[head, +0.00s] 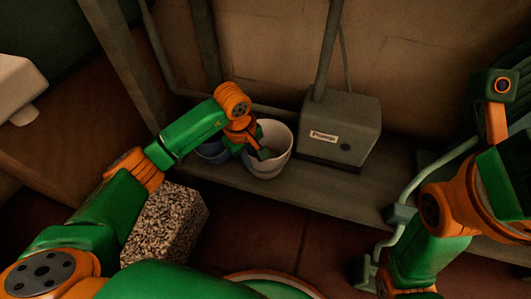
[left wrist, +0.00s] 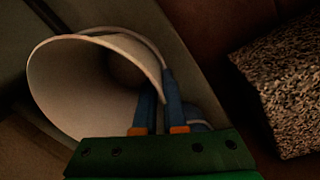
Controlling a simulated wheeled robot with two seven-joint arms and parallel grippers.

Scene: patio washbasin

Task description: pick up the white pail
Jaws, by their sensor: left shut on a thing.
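The white pail (head: 281,138) stands upright on the grey ledge beside the pump, its mouth open upward. My left gripper (head: 262,152) reaches it from the left and is shut on its near rim, with a finger inside the mouth. In the left wrist view the white pail (left wrist: 75,85) fills the left half, and its wall passes between the two fingers of my left gripper (left wrist: 160,105). Part of the near wall is hidden by the fingers.
A blue pail (head: 212,153) stands just left of the white one, partly behind my left arm. A grey box labelled Pump (head: 345,125) stands close on the right. A speckled stone block (head: 165,225) stands in front. The ledge (head: 330,188) is bare in front of the pump.

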